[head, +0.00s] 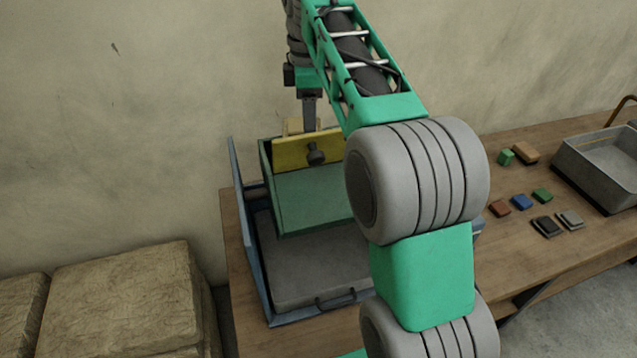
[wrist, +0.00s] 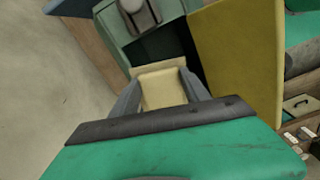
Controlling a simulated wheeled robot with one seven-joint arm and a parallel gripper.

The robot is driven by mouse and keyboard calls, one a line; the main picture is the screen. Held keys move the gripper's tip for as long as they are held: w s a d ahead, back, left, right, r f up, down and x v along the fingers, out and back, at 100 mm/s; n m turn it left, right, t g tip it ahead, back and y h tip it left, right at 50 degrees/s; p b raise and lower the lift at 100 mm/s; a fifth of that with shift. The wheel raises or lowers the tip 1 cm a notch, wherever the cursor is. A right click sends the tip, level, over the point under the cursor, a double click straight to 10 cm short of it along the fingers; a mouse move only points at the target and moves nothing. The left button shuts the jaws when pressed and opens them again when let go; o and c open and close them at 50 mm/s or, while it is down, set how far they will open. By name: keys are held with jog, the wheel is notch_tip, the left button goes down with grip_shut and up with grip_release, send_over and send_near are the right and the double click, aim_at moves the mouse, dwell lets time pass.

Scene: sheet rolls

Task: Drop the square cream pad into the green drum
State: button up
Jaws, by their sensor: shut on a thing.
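My gripper (wrist: 160,92) is shut on the square cream pad (wrist: 162,86), which sits between its two fingers in the wrist view. In the head view my gripper (head: 308,122) is at the back of the green drum (head: 312,198), a box-like green body. The pad (head: 292,127) shows only as a small pale patch there. A yellow panel (head: 290,153) with a dark knob stands at the drum's top, in front of the fingertips. In the wrist view a dark opening lies beyond the pad, between green walls and the yellow panel (wrist: 240,50). The pad's exact height over it is unclear.
The drum stands in a blue frame (head: 250,245) with a grey base on the wooden table (head: 520,250). Several small coloured blocks (head: 522,202) and a grey basin (head: 605,165) are at right. Wrapped bales (head: 120,295) stand at left. My arm hides the table's middle.

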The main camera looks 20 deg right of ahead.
jog(key=shift+f, duration=1.5)
jog(key=o, duration=1.7)
jog(key=shift+c, duration=0.2)
notch_tip(320, 180, up, 8)
jog(key=shift+f, duration=0.1)
